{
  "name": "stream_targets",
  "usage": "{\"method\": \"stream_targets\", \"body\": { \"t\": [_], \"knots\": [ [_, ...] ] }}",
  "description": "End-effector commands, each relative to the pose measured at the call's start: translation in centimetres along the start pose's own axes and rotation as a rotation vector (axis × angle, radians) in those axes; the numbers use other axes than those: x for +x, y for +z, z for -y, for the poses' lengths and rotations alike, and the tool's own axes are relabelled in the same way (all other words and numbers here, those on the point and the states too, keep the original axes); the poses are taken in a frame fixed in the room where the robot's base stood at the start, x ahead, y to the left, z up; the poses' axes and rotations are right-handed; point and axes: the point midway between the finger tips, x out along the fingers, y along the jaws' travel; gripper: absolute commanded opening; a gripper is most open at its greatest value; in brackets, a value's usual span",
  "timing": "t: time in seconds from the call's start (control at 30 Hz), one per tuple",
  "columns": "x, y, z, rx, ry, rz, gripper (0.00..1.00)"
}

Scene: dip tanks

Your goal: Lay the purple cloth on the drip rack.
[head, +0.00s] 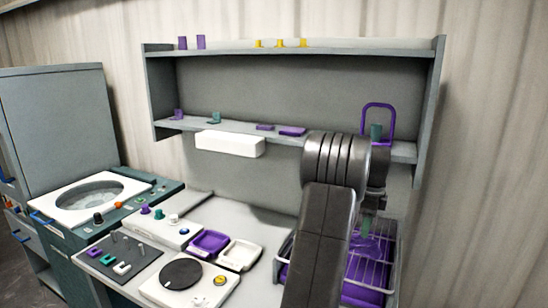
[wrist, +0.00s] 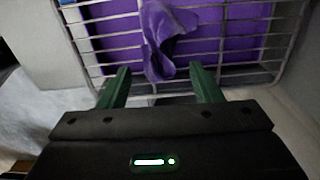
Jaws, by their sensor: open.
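The purple cloth (wrist: 160,35) lies crumpled on the wires of the drip rack (wrist: 285,50) in the wrist view. In the head view the cloth (head: 366,247) shows on the rack (head: 390,262), beside my arm. My gripper (wrist: 160,75) is open, with its green fingers apart on either side of the cloth's near end. Neither finger appears to grip it. In the head view my gripper (head: 367,226) is just above the cloth, and my arm hides the rack's middle.
A purple tray (wrist: 210,45) lies under the rack's wires. Left of the rack are a white tray (head: 240,254), a purple tray (head: 209,242) and a white unit with a dark disc (head: 181,273). A shelf (head: 340,143) with small items hangs behind my arm.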

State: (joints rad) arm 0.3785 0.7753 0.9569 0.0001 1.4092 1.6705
Motion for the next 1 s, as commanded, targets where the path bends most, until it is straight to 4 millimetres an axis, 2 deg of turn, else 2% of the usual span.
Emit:
{"method": "stream_targets", "body": {
  "t": [0.07, 0.2, 0.33, 0.7, 0.87, 1.0],
  "knots": [
    [1.4, 0.0, -0.1, 0.0, 0.004, 0.0, 0.59],
    [-0.5, 0.0, 0.1, 0.0, -0.004, 0.0, 0.59],
    [-1.5, 0.0, 0.1, 0.0, -0.002, 0.0, 0.59],
    [-2.0, 0.0, 0.0, 0.0, 0.0, 0.0, 0.59],
    [-1.5, 0.0, 0.0, 0.0, 0.002, 0.0, 0.59],
    [0.1, 0.0, -0.1, 0.0, 0.004, 0.0, 0.59]
  ]
}}
